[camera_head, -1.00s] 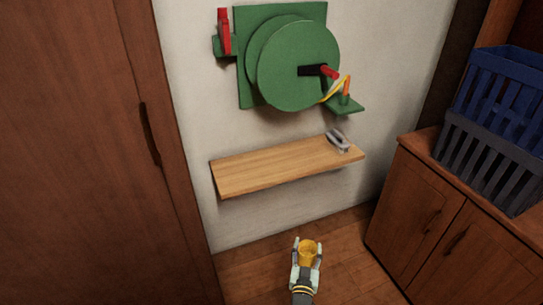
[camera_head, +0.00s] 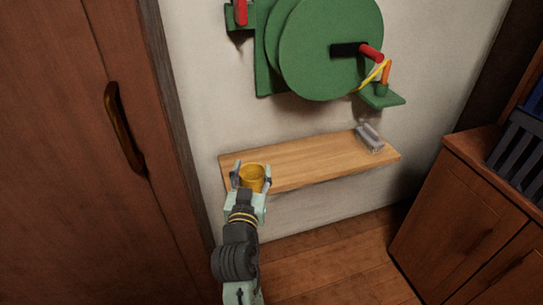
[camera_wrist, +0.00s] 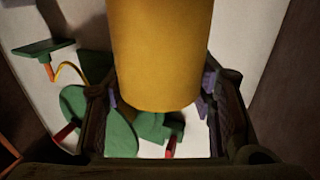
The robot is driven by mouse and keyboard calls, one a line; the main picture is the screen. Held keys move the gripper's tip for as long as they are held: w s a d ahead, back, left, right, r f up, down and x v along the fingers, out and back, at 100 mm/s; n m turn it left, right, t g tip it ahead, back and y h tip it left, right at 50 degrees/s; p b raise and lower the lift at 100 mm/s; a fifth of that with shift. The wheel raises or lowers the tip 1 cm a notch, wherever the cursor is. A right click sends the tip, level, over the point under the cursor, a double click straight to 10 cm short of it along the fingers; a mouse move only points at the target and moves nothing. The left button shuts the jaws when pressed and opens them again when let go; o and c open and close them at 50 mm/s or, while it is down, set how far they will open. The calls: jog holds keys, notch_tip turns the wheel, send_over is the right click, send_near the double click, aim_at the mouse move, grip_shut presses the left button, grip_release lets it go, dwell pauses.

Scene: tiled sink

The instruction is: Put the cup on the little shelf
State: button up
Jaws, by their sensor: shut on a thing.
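The yellow cup (camera_head: 252,179) is held between the fingers of my gripper (camera_head: 251,177) in the head view. It looks upright, at the left end of the little wooden shelf (camera_head: 310,160), over or just in front of its front edge. I cannot tell whether it touches the board. In the wrist view the cup (camera_wrist: 160,55) fills the upper middle, with the fingers of my gripper (camera_wrist: 160,100) on both sides of it. The shelf's left front corner is partly hidden by the gripper and cup.
A small grey metal object (camera_head: 369,138) lies at the shelf's right end. Above the shelf, a green wheel device (camera_head: 325,50) with red handles juts from the wall. A wooden cabinet (camera_head: 465,210) stands right, a brown door (camera_head: 60,150) left. The shelf's middle is clear.

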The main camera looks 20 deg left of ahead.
jog(key=shift+w+a+f+p, duration=0.35)
jog(key=shift+w+a+f, duration=0.3)
jog(key=shift+w, duration=1.25)
jog(key=shift+w+a+f+p, duration=0.4)
jog(key=shift+w+f, duration=0.5)
jog(key=shift+w, duration=1)
jog(key=shift+w+a+f+p, duration=0.35)
jog(key=shift+w+a+f, duration=0.3)
jog(key=shift+w, duration=1.25)
jog(key=shift+d+f, duration=0.1)
jog(key=shift+f, duration=0.05)
jog(key=shift+f, duration=0.15)
jog(key=o, duration=1.1)
jog(key=shift+o, duration=0.2)
